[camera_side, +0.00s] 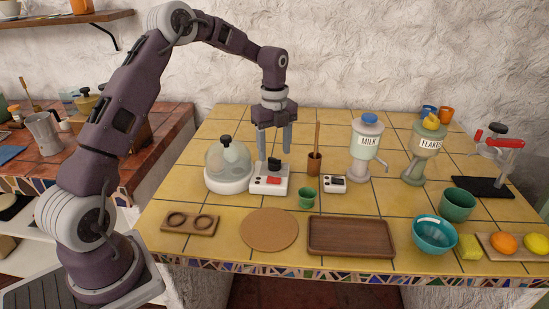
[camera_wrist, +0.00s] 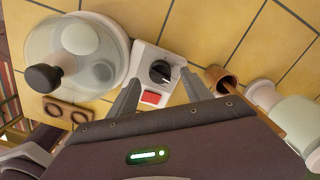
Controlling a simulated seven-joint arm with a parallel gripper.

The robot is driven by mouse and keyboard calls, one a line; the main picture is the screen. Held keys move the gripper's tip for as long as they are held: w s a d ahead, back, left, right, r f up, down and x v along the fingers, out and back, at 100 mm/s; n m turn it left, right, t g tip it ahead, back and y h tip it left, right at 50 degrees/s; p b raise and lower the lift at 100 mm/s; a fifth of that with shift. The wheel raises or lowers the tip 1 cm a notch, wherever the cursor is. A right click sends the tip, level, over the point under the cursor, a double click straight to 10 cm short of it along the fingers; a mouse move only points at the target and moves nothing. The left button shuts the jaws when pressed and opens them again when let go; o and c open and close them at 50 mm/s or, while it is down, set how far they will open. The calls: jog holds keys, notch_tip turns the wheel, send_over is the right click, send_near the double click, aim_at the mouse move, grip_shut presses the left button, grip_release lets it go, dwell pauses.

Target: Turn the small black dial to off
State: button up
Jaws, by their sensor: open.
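The small black dial (camera_wrist: 159,71) sits on top of a white box with a red switch (camera_wrist: 150,98). In the wrist view the dial lies between my two fingers, nearer the tips, and a pale mark shows on it. In the side view the dial (camera_side: 274,164) stands at the back of the white box (camera_side: 255,186). My gripper (camera_side: 275,152) is open and points down just above the dial. Its fingers are spread either side of the dial; whether they touch it, I cannot tell. The dial's setting is too small to read.
A glass-domed white appliance (camera_side: 228,167) stands close on the left. A brown cup with a stick (camera_side: 314,163), a green cup (camera_side: 306,197) and a second small white box (camera_side: 332,184) stand right. A milk dispenser (camera_side: 367,145) is farther right. A cork mat (camera_side: 268,230) and wooden tray (camera_side: 350,237) lie in front.

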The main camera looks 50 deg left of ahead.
aim_at(275, 163)
notch_tip(275, 163, down, 3)
jog(key=shift+f, duration=0.15)
grip_shut()
dwell(0.4)
jog(key=n, duration=1.9)
jog(key=shift+n, duration=0.4)
